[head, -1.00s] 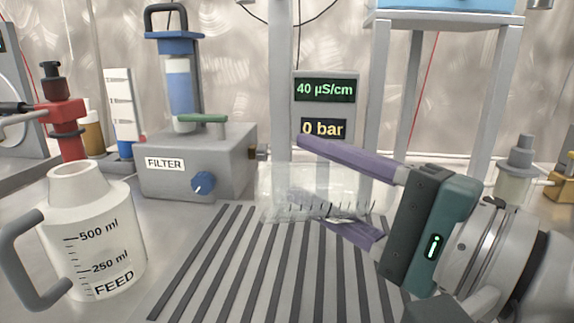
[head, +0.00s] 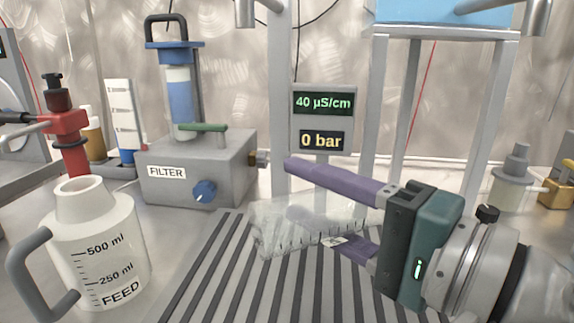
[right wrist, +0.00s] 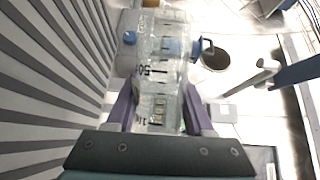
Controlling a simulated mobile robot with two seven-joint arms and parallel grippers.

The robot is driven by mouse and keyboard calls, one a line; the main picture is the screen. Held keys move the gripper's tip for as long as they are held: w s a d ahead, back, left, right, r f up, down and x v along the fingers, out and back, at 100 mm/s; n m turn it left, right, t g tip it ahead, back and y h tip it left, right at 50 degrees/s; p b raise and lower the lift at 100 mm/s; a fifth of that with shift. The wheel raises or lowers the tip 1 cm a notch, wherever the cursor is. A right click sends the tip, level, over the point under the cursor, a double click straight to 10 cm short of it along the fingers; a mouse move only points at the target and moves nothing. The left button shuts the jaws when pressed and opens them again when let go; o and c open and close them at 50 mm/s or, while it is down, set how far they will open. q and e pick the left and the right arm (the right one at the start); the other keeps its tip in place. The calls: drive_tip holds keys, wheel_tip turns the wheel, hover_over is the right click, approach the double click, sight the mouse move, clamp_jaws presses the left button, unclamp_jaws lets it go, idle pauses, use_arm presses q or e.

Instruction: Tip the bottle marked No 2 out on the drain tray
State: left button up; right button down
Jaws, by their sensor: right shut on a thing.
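My right gripper (head: 303,200) is shut on a clear, see-through bottle (head: 278,230) with dark graduation marks. The bottle lies on its side, its left end a little lower, just above the slatted drain tray (head: 222,275); I cannot tell if it touches the slats. In the right wrist view the bottle (right wrist: 158,72) is between the purple fingers, with marks and part of a label showing. The No 2 mark is not readable. No liquid stream is visible. My left gripper is out of view.
A white FEED jug (head: 98,250) stands left of the tray. The grey FILTER box (head: 195,165) is behind it. A display (head: 322,120) reads 40 µS/cm and 0 bar. A grey-capped container (head: 512,185) and brass fitting (head: 558,185) stand at right.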

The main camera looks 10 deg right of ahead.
drive_tip(key=shift+a+n, duration=0.1)
drive_tip(key=shift+n, duration=0.2)
drive_tip(key=r+n+p, duration=0.1)
drive_tip(key=p, duration=0.2)
drive_tip(key=shift+r+g+p, duration=0.2)
drive_tip(key=shift+g+p, duration=0.1)
drive_tip(key=shift+p, duration=0.1)
drive_tip(key=n+p, duration=0.1)
drive_tip(key=n+h+p, duration=0.1)
drive_tip(key=p, duration=0.1)
drive_tip(key=n+p, duration=0.1)
drive_tip(key=p, duration=0.1)
drive_tip(key=shift+s+a+r+g+h, duration=0.1)
drive_tip(key=shift+a+r+g+h, duration=0.2)
drive_tip(key=shift+r+g, duration=0.1)
drive_tip(key=shift+p, duration=0.3)
